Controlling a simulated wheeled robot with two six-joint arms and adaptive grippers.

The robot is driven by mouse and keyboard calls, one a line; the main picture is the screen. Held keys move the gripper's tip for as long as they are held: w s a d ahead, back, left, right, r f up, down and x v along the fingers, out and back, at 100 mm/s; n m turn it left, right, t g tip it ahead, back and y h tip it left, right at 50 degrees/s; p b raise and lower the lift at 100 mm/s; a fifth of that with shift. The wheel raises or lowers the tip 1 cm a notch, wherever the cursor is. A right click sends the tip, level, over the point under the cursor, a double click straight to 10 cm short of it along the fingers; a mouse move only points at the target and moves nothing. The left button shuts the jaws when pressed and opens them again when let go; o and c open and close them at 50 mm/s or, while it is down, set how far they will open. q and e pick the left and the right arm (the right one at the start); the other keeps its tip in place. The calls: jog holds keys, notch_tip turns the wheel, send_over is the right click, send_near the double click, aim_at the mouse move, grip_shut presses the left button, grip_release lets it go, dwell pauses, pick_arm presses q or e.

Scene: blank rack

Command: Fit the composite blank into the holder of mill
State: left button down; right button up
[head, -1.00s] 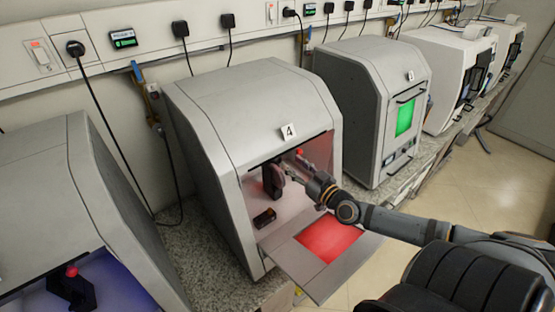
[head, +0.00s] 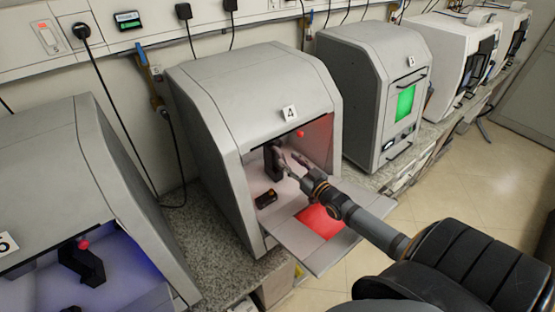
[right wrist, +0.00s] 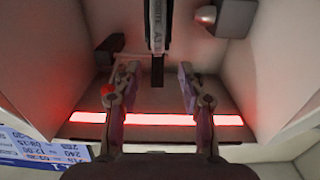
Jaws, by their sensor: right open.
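The mill numbered 4 (head: 250,90) stands open in the head view, its chamber lit red and its door folded down. Its dark holder (head: 272,165) is inside, towards the left. In the right wrist view a dark, edge-on piece with pale lettering, apparently the composite blank (right wrist: 158,25), stands upright at top centre, ahead of the fingers. I cannot tell how fully it sits in the holder. My right gripper (right wrist: 157,92) is open and empty, its fingers spread to either side below the blank; it reaches into the chamber in the head view (head: 289,163). My left gripper is not in view.
The lowered door (head: 280,235) is under my right arm. Another open mill (head: 85,180) with a black holder is at left; a closed mill (head: 370,90) with a green window is at right.

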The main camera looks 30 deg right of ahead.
aim_at(281, 153)
jog(key=shift+w+f, duration=0.2)
jog(key=shift+w, duration=0.3)
jog(key=w+b, duration=0.2)
jog(key=w, duration=0.1)
jog(key=w+b, duration=0.1)
jog(key=b, duration=0.1)
jog(key=shift+w+f, duration=0.15)
jog(key=shift+f, duration=0.1)
jog(key=shift+w+a+r, duration=0.1)
jog(key=shift+w+r, duration=0.15)
jog(key=shift+w, duration=0.15)
jog(key=shift+s, duration=0.15)
jog(key=c, duration=0.3)
grip_shut()
jog(key=shift+r, duration=0.1)
